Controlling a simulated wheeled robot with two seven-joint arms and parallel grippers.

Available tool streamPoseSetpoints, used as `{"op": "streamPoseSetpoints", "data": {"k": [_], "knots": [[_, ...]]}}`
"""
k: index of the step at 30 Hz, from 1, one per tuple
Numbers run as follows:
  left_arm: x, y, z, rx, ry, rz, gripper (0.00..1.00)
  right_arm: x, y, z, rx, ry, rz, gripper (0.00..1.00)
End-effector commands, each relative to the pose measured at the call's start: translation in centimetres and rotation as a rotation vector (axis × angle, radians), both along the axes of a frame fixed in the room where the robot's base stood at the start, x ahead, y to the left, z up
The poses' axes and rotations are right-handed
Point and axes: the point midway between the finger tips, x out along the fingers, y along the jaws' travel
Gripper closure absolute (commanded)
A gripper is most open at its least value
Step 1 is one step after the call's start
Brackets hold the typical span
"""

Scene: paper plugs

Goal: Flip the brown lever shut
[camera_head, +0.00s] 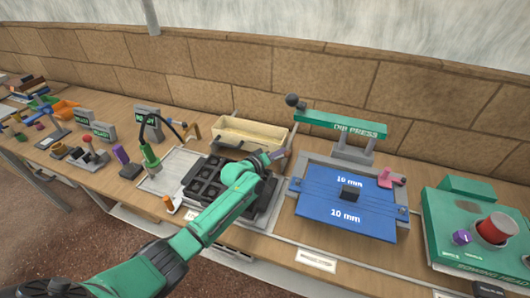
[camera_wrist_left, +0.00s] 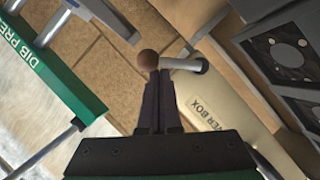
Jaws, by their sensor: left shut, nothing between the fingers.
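The brown lever shows in the left wrist view as a round brown knob (camera_wrist_left: 149,59) on a short pale rod (camera_wrist_left: 185,65). The rod lies nearly level in that picture, beside the wall of a box lettered "…VER BOX" (camera_wrist_left: 215,110). My left gripper (camera_wrist_left: 159,74) is shut and empty, its two dark fingertips right at the knob; I cannot tell whether they touch it. In the head view my left gripper (camera_head: 281,153) is by the right end of the open tan box (camera_head: 250,122). The lever cannot be made out there. My right gripper is out of view.
Right of the box stands the green dib press (camera_head: 340,124) with a dark ball handle (camera_head: 292,100) and a blue plate (camera_head: 330,215). A black block tray (camera_head: 205,180) lies under my arm. A green station with a red cup (camera_head: 497,228) is far right.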

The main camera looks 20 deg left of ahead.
Motion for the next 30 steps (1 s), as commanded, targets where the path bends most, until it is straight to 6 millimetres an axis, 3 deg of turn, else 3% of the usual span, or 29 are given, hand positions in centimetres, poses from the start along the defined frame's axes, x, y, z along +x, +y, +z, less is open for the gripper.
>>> {"op": "streamPoseSetpoints", "data": {"k": [5,19,24,30], "knots": [[-1.7,0.8,0.5,-0.001,0.002,0.0,1.0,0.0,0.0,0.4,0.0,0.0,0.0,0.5],[-11.3,4.9,3.1,0.003,0.004,0.0,1.0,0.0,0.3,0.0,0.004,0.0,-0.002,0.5],[-12.7,5.5,3.8,0.002,0.002,0.0,1.0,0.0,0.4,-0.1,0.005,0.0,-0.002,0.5],[-12.8,5.6,3.9,0.002,0.001,0.001,1.0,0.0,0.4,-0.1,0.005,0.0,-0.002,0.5]]}}
